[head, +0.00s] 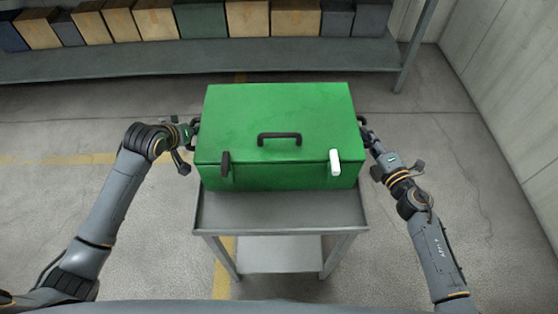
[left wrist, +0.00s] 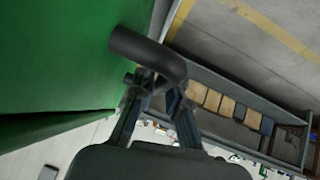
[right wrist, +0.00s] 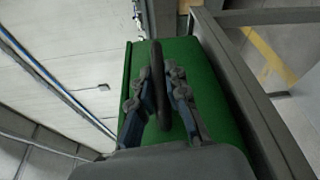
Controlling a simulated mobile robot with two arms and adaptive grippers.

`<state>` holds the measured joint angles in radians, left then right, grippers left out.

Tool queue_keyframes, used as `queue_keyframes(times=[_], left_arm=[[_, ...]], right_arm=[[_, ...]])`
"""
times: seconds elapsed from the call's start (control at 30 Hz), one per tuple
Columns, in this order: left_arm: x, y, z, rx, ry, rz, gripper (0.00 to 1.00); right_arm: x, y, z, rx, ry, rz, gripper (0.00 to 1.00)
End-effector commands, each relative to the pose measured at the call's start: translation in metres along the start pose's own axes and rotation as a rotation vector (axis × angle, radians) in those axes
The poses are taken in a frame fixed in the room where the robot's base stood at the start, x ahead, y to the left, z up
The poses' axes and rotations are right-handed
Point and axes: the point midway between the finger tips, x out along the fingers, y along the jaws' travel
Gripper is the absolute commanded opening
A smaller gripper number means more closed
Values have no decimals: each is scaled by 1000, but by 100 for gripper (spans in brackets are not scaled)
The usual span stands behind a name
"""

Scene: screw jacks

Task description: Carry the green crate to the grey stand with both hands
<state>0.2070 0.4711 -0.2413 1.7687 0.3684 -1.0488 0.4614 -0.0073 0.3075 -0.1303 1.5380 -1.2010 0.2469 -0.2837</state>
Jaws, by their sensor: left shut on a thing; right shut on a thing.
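The green crate (head: 270,120) is in the middle of the head view, lid shut, with a black top handle (head: 279,137), one black latch (head: 225,164) and one white latch (head: 335,162). It is over the back part of the grey stand (head: 280,212); I cannot tell whether it rests on it or hangs just above. My left gripper (head: 192,130) is shut on the crate's left side handle, a dark bar in the left wrist view (left wrist: 145,47). My right gripper (head: 369,142) is shut on the right side handle, seen in the right wrist view (right wrist: 159,85).
Behind the crate a long grey shelf (head: 200,58) holds a row of wooden and dark boxes (head: 155,20). A pale wall (head: 510,80) stands at the right. The concrete floor (head: 130,240) beside the stand is clear, with yellow lines. The stand has a lower shelf (head: 280,255).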

Motion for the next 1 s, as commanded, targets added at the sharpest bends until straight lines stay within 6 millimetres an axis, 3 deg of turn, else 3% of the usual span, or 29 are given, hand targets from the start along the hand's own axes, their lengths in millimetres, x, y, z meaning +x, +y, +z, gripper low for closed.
queue_keyframes(times=[0.27, 0.3, 0.4, 0.77, 1.0], left_arm=[[10, -3, 7, 0, 7, 0, 0], [9, -3, 9, 0, -1, -2, 22], [8, -3, 9, 0, -1, -2, 36], [4, -2, 8, 1, 1, 0, 36], [-30, -3, 8, 2, 2, -1, 36]], right_arm=[[2, -11, -1, -2, -3, 6, 0], [1, -12, -1, -1, -2, 1, 22], [1, -12, -2, -1, -2, 0, 37], [1, -12, -2, 0, 0, 0, 37], [1, -12, -2, 0, 0, 0, 37]])
